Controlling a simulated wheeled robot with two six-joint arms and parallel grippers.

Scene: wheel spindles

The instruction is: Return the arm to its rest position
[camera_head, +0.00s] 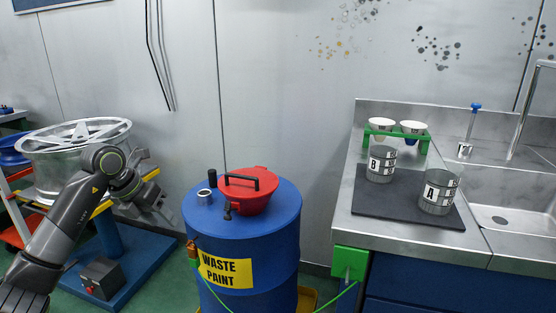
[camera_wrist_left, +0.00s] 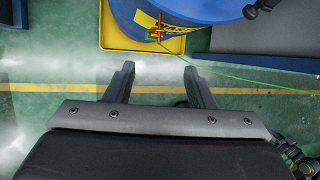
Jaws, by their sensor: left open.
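My left arm (camera_head: 66,218) comes in from the left in the head view, bent at the elbow in front of the silver wheel rim. My left gripper (camera_head: 163,212) is left of the blue waste drum, apart from it, and its fingertips are hard to make out there. In the left wrist view the left gripper (camera_wrist_left: 158,70) is open, with two dark fingers spread and nothing between them. The green floor with a yellow line shows beyond them. My right gripper does not show.
The blue drum (camera_head: 244,290) has a red lidded funnel (camera_head: 248,197) on top and stands in a yellow tray (camera_wrist_left: 116,32). The wheel rim (camera_head: 62,170) is behind the arm. Cups A (camera_head: 437,195) and B (camera_head: 380,166) stand on a dark mat (camera_head: 385,206) beside the sink.

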